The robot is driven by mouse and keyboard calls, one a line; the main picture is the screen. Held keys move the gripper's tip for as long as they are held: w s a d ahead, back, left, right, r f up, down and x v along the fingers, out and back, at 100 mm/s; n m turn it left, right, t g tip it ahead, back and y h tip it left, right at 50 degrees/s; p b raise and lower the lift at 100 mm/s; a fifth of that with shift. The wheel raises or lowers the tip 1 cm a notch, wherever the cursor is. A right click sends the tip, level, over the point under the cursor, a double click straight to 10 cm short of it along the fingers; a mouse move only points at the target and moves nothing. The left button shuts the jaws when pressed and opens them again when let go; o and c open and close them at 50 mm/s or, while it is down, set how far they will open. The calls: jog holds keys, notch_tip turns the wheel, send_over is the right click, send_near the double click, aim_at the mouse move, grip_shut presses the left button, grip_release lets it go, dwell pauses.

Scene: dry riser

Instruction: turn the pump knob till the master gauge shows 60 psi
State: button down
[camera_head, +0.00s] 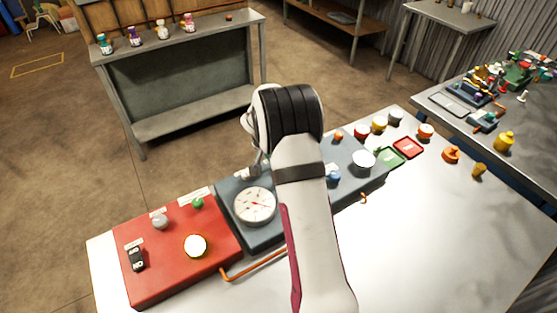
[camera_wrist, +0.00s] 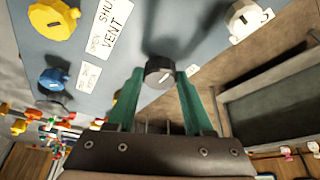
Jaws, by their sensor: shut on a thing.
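The round white gauge (camera_head: 256,206) sits on the blue-grey panel (camera_head: 232,190) left of my arm in the head view. Its red needle shows, but its figures are too small to read. In the wrist view my gripper (camera_wrist: 160,82) has its green fingers closed around a dark grey knob with a white pointer mark (camera_wrist: 158,68), on the panel face. No readable label shows that it is the pump knob. In the head view my arm covers part of the panel, and the held knob cannot be made out.
A red box (camera_head: 172,275) with a lit round lamp (camera_head: 195,246) stands left of the gauge. An orange hose (camera_head: 255,265) runs along the front. In the wrist view, a yellow knob (camera_wrist: 52,18) and a blue knob (camera_wrist: 53,79) lie left of the held knob.

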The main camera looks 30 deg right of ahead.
jog(key=m, duration=0.1)
jog(key=m+g, duration=0.1)
jog(key=m, duration=0.1)
jog(key=shift+w+a+m, duration=0.1)
jog(key=shift+w+m, duration=0.05)
jog(key=shift+m, duration=0.15)
jog(key=shift+w+m+g, duration=0.1)
jog(key=shift+m+g, duration=0.8)
jog(key=shift+m, duration=1)
jog(key=shift+c, duration=1.4)
grip_release()
jog(key=v, duration=1.5)
jog(key=shift+w+a+r, duration=0.2)
jog(key=shift+a+r, duration=0.05)
jog(key=shift+a, duration=0.2)
